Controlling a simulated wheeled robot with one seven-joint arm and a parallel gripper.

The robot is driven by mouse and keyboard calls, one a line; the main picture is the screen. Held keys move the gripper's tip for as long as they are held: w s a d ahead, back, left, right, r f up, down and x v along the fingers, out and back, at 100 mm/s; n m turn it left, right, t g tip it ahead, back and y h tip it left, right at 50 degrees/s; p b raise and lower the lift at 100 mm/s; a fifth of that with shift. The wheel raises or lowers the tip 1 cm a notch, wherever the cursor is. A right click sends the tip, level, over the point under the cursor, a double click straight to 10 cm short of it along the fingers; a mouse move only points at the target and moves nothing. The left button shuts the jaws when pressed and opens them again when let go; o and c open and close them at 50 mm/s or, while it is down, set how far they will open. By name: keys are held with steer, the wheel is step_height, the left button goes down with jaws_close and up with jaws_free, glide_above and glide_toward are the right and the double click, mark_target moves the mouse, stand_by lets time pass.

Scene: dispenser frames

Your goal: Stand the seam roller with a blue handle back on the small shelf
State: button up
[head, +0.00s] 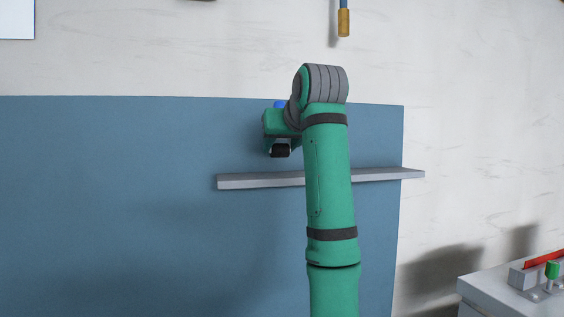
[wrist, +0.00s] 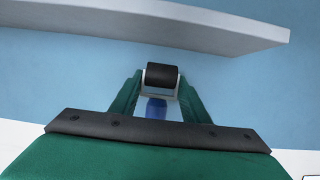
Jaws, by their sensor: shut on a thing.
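The seam roller (wrist: 162,75) has a black roller in a pale metal fork and a blue handle (wrist: 155,109). In the head view its blue handle (head: 280,104) shows above my gripper and its black roller (head: 280,151) below, so it is held head down. My gripper (wrist: 160,98) is shut on it, with a green finger on each side. The small shelf (head: 260,181) is a narrow grey ledge. The roller is above and apart from it, left of my arm. The shelf also shows in the wrist view (wrist: 180,22), where the picture is turned over.
A blue panel (head: 130,200) backs the shelf on a pale wall. My arm hides the shelf's middle; the visible parts are bare. A brass-ended tool (head: 344,22) hangs above. A grey bench (head: 485,290) with red and green items stands at lower right.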

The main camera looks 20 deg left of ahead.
mark_target(282, 175)
steer(key=shift+w+f, duration=0.35)
steer(key=shift+f, duration=1.65)
steer(key=shift+w+f, duration=0.1)
steer(key=shift+f, duration=0.1)
steer(key=o, duration=1.2)
steer(key=shift+r, duration=0.1)
steer(key=shift+r, duration=0.15)
steer(key=v, duration=1.2)
